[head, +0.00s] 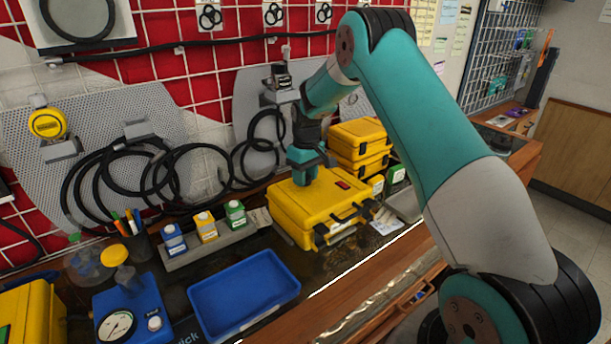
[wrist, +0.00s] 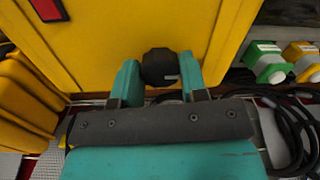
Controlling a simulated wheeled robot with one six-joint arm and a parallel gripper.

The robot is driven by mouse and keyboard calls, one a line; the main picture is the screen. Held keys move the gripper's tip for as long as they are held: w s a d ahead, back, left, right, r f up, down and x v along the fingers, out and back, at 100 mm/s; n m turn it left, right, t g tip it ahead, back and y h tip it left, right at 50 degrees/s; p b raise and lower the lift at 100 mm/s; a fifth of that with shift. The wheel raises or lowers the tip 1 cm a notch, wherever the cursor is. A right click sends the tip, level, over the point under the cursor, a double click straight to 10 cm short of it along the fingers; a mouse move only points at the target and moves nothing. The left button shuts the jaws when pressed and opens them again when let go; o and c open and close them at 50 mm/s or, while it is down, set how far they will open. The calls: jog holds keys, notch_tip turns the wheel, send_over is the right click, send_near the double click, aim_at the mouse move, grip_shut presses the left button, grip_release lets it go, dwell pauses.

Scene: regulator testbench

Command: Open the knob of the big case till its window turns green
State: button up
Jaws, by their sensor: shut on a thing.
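The big yellow case (head: 292,207) lies flat on the bench, and its lid fills the upper part of the wrist view (wrist: 120,40). Its small window (head: 343,185) is red; it also shows red at the top left of the wrist view (wrist: 47,9). The black knob (wrist: 158,62) stands on the lid near one edge, with a light mark on its side. My gripper (head: 306,175) comes down onto the lid from above. In the wrist view its two teal fingers are shut around the knob, which hides the knob in the head view.
Stacked yellow cases (head: 357,140) stand just behind the big case. A rack of small bottles (head: 206,233) is to its left, and a blue tray (head: 244,301) lies in front. Black hoses (head: 165,160) hang on the wall behind.

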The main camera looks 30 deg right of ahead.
aim_at(307, 175)
jog(key=o, duration=0.9)
jog(key=shift+r, duration=0.1)
jog(key=r+b, duration=0.1)
jog(key=r, duration=0.4)
jog(key=r+b, duration=0.1)
jog(key=r, duration=1.1)
jog(key=shift+w+d+r+b, duration=0.1)
jog(key=shift+d+r+b, duration=0.1)
jog(key=shift+d+b, duration=0.2)
jog(key=s+a+r+n+y, duration=0.1)
jog(key=s+a+r+n, duration=0.2)
jog(key=s+a, duration=1.3)
jog(key=s+a+f+y, duration=0.1)
jog(key=s+a, duration=0.2)
jog(key=s, duration=0.3)
jog(key=s+a+f+n+y, duration=0.1)
jog(key=s+a+f, duration=0.1)
jog(key=s+a, duration=0.2)
jog(key=s+a+f, duration=0.1)
jog(key=s+a, duration=0.3)
jog(key=s, duration=0.6)
jog(key=shift+s+a+f+n+y, duration=0.1)
jog(key=shift+s+f+n+y, duration=0.1)
jog(key=shift+n+y, duration=0.15)
